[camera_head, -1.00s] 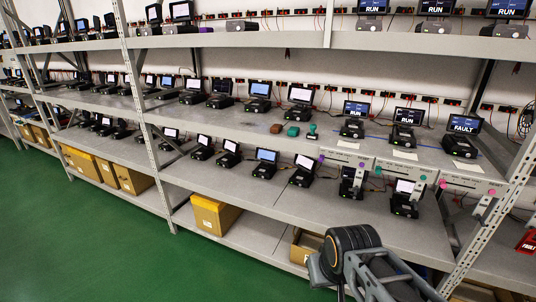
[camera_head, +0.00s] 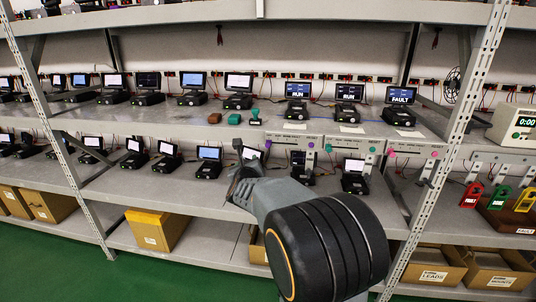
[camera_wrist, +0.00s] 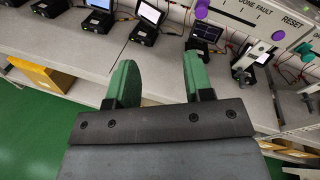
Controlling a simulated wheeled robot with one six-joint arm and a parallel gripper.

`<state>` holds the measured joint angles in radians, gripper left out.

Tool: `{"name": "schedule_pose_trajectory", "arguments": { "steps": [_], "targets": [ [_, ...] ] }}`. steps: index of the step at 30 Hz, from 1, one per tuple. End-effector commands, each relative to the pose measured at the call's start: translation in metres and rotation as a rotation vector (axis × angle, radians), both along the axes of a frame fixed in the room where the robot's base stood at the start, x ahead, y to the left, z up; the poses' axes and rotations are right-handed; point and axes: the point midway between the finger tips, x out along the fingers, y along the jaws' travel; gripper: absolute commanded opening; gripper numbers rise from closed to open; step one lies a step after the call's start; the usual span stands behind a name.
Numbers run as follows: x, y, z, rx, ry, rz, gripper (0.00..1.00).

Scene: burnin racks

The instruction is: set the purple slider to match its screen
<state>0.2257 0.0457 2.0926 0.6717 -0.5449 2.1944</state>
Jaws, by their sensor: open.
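The grey front panel (camera_head: 290,139) on the shelf edge carries a purple knob (camera_head: 268,143) at its left end, which looks like the purple slider, and another purple knob (camera_head: 311,145) at its right end. In the wrist view the left purple knob (camera_wrist: 201,10) is at the top edge, near DONE and FAULT lettering; the right one (camera_wrist: 278,35) is near RESET. The screen (camera_head: 297,89) above that panel reads RUN. My gripper (camera_wrist: 155,78) is open and empty, its green fingers below and left of the panel, apart from it.
Two similar panels continue right, with teal (camera_head: 372,150) and pink (camera_head: 391,153) knobs, below screens reading RUN and FAULT (camera_head: 401,95). Lower-shelf devices (camera_head: 208,163) stand close to my gripper. A rack upright (camera_head: 445,150) rises at right; green floor is clear at front left.

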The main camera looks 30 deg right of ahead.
Motion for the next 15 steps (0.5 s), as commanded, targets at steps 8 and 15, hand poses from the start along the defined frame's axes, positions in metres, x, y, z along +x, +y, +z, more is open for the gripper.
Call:
{"name": "schedule_pose_trajectory", "arguments": {
  "steps": [8,15],
  "targets": [
    [0.001,-0.046,-0.010,0.216,-0.297,-0.209,0.47],
    [0.020,-0.072,-0.009,0.240,-0.334,-0.233,0.47]
  ]
}}
